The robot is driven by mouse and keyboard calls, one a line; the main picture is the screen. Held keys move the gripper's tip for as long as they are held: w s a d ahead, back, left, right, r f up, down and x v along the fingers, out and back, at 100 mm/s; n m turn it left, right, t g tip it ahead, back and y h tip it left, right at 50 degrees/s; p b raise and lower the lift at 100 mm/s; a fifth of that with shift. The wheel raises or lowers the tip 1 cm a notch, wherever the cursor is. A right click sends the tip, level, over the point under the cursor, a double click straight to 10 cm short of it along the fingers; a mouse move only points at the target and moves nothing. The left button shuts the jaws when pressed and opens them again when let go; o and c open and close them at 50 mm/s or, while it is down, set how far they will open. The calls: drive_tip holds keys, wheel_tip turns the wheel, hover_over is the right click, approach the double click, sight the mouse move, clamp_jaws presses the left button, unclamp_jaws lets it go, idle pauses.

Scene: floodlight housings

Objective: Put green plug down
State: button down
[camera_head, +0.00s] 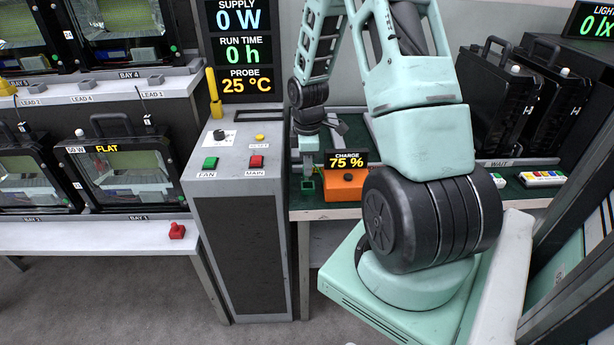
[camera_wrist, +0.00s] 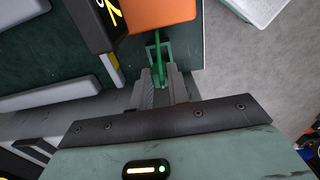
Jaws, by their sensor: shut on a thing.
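My gripper (camera_head: 309,172) points down over the green bench at centre, just left of the orange charge box (camera_head: 345,186), which reads 75 %. In the wrist view my gripper (camera_wrist: 160,84) has its two grey fingers close together on the green plug (camera_wrist: 158,68). The plug shows as a narrow green piece between and beyond the fingertips. A green square outline (camera_wrist: 151,50) lies around or just beyond it, beside the orange box (camera_wrist: 160,14). In the head view a small green patch (camera_head: 308,185) shows under the fingers. I cannot tell whether the plug touches the bench.
The grey console (camera_head: 235,180) with green and red buttons stands close left of my gripper. A red plug (camera_head: 177,231) sits on the left bench's front edge. Black floodlight housings (camera_head: 515,105) stand at the right rear. The bench's front edge is close to my gripper.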

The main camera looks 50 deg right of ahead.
drive_tip(key=shift+f, duration=1.95)
drive_tip(key=shift+f, duration=0.1)
drive_tip(key=c, duration=1.3)
unclamp_jaws()
drive_tip(key=shift+c, duration=0.2)
